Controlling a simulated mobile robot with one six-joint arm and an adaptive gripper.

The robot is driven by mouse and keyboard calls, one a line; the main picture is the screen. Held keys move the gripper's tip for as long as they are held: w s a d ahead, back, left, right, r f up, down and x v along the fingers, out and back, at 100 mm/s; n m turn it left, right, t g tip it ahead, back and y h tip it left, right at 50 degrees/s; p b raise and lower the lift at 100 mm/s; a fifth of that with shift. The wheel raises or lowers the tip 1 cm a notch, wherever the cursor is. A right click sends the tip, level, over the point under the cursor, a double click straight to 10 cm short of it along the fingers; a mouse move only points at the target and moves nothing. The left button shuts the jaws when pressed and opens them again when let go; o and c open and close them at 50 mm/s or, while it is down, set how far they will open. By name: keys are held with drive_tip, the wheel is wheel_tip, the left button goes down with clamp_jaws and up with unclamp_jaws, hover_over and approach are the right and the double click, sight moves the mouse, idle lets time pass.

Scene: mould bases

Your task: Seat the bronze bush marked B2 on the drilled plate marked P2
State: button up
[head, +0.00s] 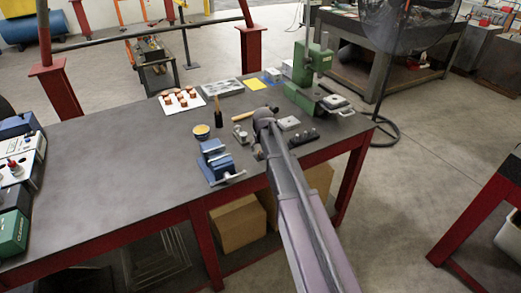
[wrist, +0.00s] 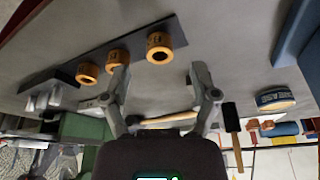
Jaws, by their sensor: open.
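Three bronze bushes sit in a row on a dark strip (wrist: 128,47) in the wrist view: a right one (wrist: 159,47), a middle one (wrist: 117,60) and a left one (wrist: 88,72). Dark marks show on them, but I cannot read which is B2. My gripper (wrist: 160,72) is open and empty, its fingers apart below the right bush in the picture. In the head view my arm hides part of the bench around the gripper. A light flat plate (head: 288,123) lies just right of my arm; I cannot tell whether it is P2.
A blue vise (head: 217,163) and a round tin (head: 201,131) stand left of my arm. A brush (head: 218,112) and a wooden-handled tool (head: 241,114) lie behind. Copper-coloured parts (head: 180,97) stand on a white sheet. A green press (head: 310,75) stands right. The bench's left half is mostly clear.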

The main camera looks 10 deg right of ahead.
drive_tip(key=shift+b+x, duration=1.3)
drive_tip(key=shift+x, duration=0.3)
clamp_jaws()
drive_tip(key=shift+r+p, duration=0.25)
drive_tip(key=shift+p, duration=0.05)
drive_tip(key=shift+r+p, duration=0.75)
